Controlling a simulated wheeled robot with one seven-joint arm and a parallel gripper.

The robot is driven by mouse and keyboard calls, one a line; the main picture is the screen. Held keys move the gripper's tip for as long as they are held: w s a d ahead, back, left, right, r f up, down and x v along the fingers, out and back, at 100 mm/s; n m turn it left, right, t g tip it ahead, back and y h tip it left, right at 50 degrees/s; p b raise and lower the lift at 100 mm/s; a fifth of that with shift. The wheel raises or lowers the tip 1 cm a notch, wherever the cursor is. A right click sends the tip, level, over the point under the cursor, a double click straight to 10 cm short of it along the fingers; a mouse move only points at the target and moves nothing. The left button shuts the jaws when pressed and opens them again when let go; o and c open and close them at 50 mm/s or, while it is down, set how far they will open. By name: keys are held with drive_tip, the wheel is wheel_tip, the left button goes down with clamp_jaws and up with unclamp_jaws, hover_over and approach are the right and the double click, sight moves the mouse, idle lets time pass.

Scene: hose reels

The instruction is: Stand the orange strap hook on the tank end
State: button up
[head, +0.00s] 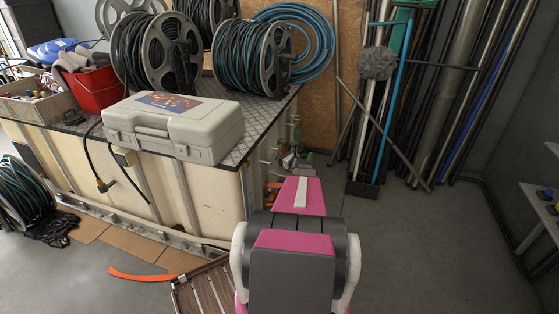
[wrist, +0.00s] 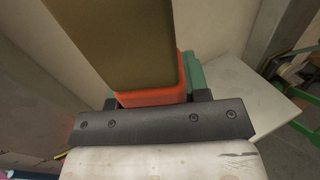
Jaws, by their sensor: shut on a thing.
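In the wrist view my gripper (wrist: 156,100) has its two dark fingers shut on an orange piece (wrist: 150,98), which I take to be the strap hook. A broad olive-brown block (wrist: 115,40) rises from the orange piece and fills the upper middle; I cannot tell whether it is part of it. A green piece (wrist: 195,78) shows just behind. In the head view the cream tank (head: 215,197) stands left of my pink and grey arm. Its end beside the arm is partly covered, and my gripper is hidden. Small orange parts (head: 274,186) show left of the arm.
A grey case (head: 180,125), a red bucket (head: 95,88) and several hose reels (head: 250,60) sit on the tank's checkered top. A curved orange strip (head: 140,274) lies on the floor. Pipes and poles (head: 455,80) lean at the back right. Floor at the right is clear.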

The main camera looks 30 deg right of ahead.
drive_tip(key=shift+f, duration=1.15)
drive_tip(key=shift+f, duration=0.15)
drive_tip(key=o, duration=1.1)
drive_tip(key=shift+s, duration=0.1)
drive_tip(key=v, duration=1.1)
drive_tip(key=shift+s+d, duration=0.2)
drive_tip(key=shift+s, duration=0.15)
